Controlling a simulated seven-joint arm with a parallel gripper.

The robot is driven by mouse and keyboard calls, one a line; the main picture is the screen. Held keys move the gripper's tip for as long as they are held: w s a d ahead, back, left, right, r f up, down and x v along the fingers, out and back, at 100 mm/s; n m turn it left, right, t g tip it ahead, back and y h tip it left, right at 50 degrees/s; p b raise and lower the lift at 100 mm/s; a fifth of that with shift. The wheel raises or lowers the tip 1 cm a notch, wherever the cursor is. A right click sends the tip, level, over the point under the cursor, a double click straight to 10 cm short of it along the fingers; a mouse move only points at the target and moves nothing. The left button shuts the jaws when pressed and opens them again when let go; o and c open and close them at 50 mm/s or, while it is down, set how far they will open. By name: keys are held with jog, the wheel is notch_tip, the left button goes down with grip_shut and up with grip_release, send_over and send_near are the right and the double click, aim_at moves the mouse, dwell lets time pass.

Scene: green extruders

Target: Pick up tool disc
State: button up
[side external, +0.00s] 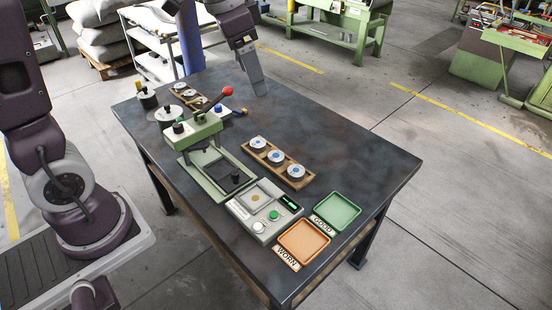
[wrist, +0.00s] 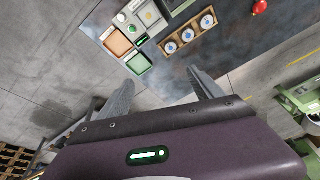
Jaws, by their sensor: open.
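Three grey discs with white and blue tops sit in a wooden rack (side external: 299,183) in the middle of the table. The nearest (side external: 295,171), middle (side external: 276,157) and farthest (side external: 258,143) are lined up; they also show in the wrist view, the middle one (wrist: 187,34) among them. I cannot tell which is the tool disc. A second wooden rack (side external: 202,103) with small discs stands at the back, partly hidden by the press. My gripper (side external: 261,88) is above the table's far part, away from the discs. In the wrist view my gripper (wrist: 160,86) has its fingers apart, with nothing between them.
A green press (side external: 196,128) with a red-knobbed lever stands left of the rack. A grey button box (side external: 262,237), a green GOOD tray (side external: 336,212) and an orange WORN tray (side external: 303,243) are at the front. The table's right side is clear.

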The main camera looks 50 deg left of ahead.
jog(key=w+a+f+m+g, duration=0.25)
jog(key=w+a+f, duration=0.25)
jog(key=w+f, duration=0.6)
jog(key=m, duration=0.5)
send_over(276, 155)
jog(key=shift+g+y, duration=0.3)
jog(key=shift+g, duration=0.15)
jog(key=f, duration=1.8)
jog(key=shift+w+a+f, duration=0.15)
jog(key=shift+a+f, duration=0.1)
jog(key=shift+a, duration=0.1)
jog(key=f, duration=0.7)
jog(key=shift+s+d+f, duration=0.25)
jog(key=shift+d+f, duration=0.1)
jog(key=shift+d, duration=0.05)
jog(key=shift+r, duration=0.1)
grip_shut()
